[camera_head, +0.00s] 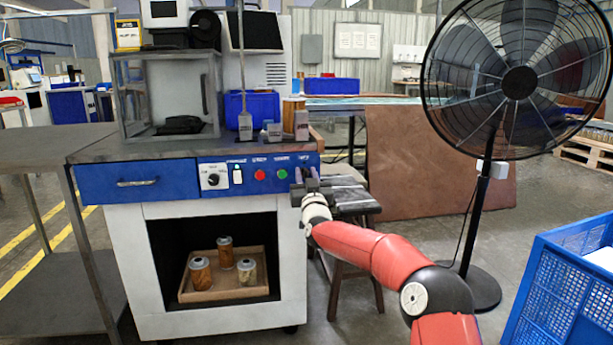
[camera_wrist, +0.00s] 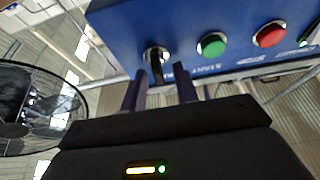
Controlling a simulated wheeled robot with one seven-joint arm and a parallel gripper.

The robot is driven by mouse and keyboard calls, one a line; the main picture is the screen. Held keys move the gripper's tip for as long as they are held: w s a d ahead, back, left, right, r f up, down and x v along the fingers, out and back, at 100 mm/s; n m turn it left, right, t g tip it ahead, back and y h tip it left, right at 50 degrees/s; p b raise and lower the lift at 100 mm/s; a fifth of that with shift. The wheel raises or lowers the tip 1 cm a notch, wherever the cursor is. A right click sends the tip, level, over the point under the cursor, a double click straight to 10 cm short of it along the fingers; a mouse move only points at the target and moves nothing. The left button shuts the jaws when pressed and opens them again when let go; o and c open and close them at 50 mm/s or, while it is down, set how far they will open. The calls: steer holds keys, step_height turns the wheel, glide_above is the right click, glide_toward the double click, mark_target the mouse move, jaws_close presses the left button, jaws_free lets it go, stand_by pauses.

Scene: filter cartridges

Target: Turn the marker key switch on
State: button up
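The marker machine's blue panel (camera_head: 228,184) holds the key switch (camera_wrist: 157,54), a silver ring with a dark key sticking out, in the wrist view. In the head view my gripper (camera_head: 303,178) is right at the panel's right end.
Beside the switch are a green button (camera_head: 282,174) and a red button (camera_head: 260,174), then a small lit indicator (camera_head: 238,176) and a dial (camera_head: 213,178). A dark stool (camera_head: 352,197) stands close to my arm, with a large fan (camera_head: 518,82) at right.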

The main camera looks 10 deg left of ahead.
jaws_close()
